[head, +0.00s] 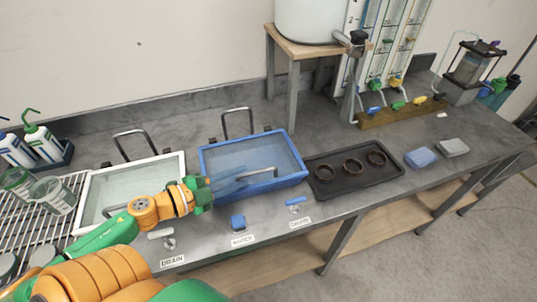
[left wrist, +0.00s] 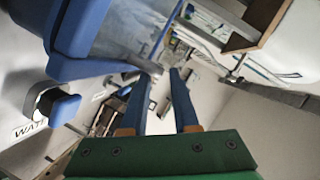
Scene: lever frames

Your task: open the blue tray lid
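The blue tray (head: 282,180) stands on the grey bench, right of a white tray. In the head view, its top looks covered by a pale translucent surface; I cannot tell lid from contents. An upright metal hoop (head: 238,122) stands at its back edge. My left gripper (head: 240,180) reaches over the tray's front left part, its blue fingers above the rim. In the left wrist view, the fingers (left wrist: 162,75) are apart with nothing clearly between them. The blue tray (left wrist: 80,30) fills the upper left there. My right gripper is not in view.
The white tray (head: 83,205) has a similar hoop. Levers stand along the front edge: a white one at DRAIN (head: 160,234), a blue block (head: 238,222) and a blue-topped lever (head: 296,202). A black tray with rings (head: 325,190) lies right.

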